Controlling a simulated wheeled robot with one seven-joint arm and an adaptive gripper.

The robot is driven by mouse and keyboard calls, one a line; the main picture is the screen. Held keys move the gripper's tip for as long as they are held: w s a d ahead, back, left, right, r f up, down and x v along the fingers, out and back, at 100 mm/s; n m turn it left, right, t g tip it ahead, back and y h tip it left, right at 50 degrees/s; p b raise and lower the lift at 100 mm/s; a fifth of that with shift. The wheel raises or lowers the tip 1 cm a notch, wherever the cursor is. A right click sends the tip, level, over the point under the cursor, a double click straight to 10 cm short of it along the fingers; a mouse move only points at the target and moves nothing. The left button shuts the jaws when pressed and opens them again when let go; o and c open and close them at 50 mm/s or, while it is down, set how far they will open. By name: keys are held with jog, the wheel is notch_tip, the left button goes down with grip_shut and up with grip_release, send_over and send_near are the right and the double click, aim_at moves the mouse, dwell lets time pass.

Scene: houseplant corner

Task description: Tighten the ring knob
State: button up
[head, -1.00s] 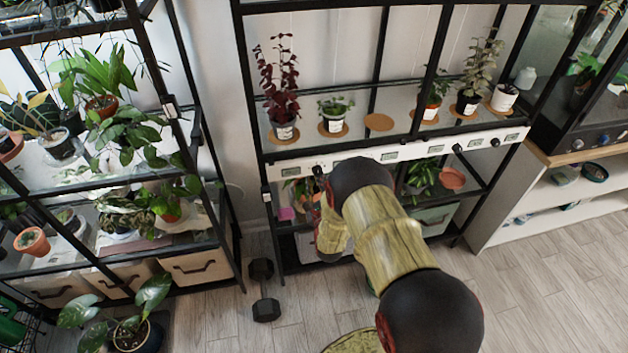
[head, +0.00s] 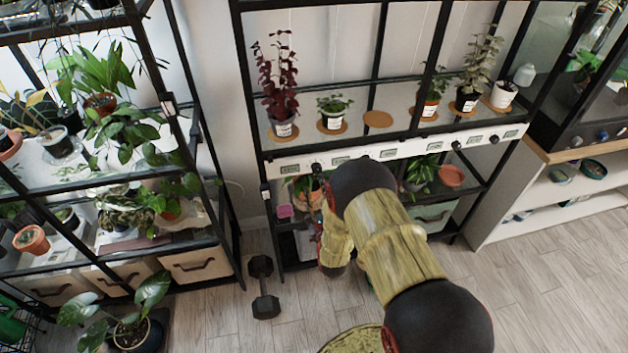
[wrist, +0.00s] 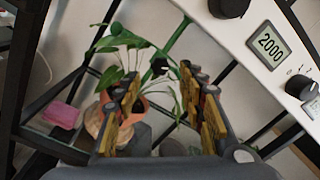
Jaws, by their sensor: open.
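A white control strip (head: 400,150) runs along the front of the plant rack, with small displays and dark knobs. I cannot tell which is the ring knob. In the wrist view, a round black knob (wrist: 228,7) is cut by the top edge, and a black knob (wrist: 302,88) with a pale mark is at the right. A display (wrist: 268,46) between them reads 2000. My gripper (wrist: 160,74) is open and empty, below and left of the strip, touching no knob.
A potted plant (wrist: 112,125) stands on the lower shelf beyond my fingers, with a pink block (wrist: 62,114) to its left. Potted plants stand above the strip. A dumbbell (head: 263,285) lies on the floor. Dark rack posts flank the area.

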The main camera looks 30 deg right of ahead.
jog(key=v, duration=0.6)
jog(key=shift+s, duration=0.2)
